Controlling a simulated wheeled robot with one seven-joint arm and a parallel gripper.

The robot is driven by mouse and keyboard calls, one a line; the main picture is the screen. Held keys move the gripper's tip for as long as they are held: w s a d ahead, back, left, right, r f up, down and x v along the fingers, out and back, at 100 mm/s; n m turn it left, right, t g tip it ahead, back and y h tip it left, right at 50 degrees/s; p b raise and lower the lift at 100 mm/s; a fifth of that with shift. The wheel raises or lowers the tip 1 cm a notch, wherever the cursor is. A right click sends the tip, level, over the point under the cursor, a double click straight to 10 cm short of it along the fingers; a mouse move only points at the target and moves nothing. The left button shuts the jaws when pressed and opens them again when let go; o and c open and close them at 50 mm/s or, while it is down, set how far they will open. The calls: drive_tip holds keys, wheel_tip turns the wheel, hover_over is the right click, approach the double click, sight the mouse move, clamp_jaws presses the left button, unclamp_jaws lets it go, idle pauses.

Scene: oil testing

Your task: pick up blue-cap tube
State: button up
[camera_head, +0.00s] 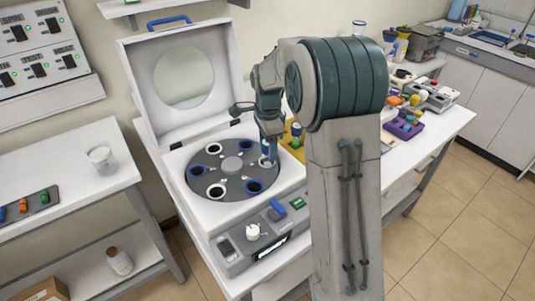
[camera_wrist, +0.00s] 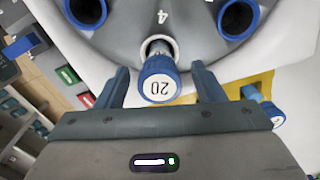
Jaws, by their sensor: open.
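The blue-cap tube (camera_wrist: 159,84) is in the wrist view, its cap marked "20" facing me. Its clear body reaches into the rotor position marked 4 in the grey centrifuge rotor (camera_head: 229,183). My gripper (camera_wrist: 160,82) is open, with one blue finger on each side of the cap and a gap on both sides. In the head view my gripper (camera_head: 270,148) is over the right rim of the rotor, and my arm hides part of that area. How deep the tube sits in its hole is hard to tell.
The centrifuge lid (camera_head: 185,75) stands open behind the rotor. A yellow rack (camera_head: 292,140) with blue-capped tubes is close to the right of my gripper. A purple rack (camera_head: 404,125) is farther right. A beaker (camera_head: 102,160) stands on the left table.

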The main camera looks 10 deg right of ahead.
drive_tip(key=shift+f, duration=0.35)
drive_tip(key=c, duration=1.1)
drive_tip(key=shift+r, duration=0.1)
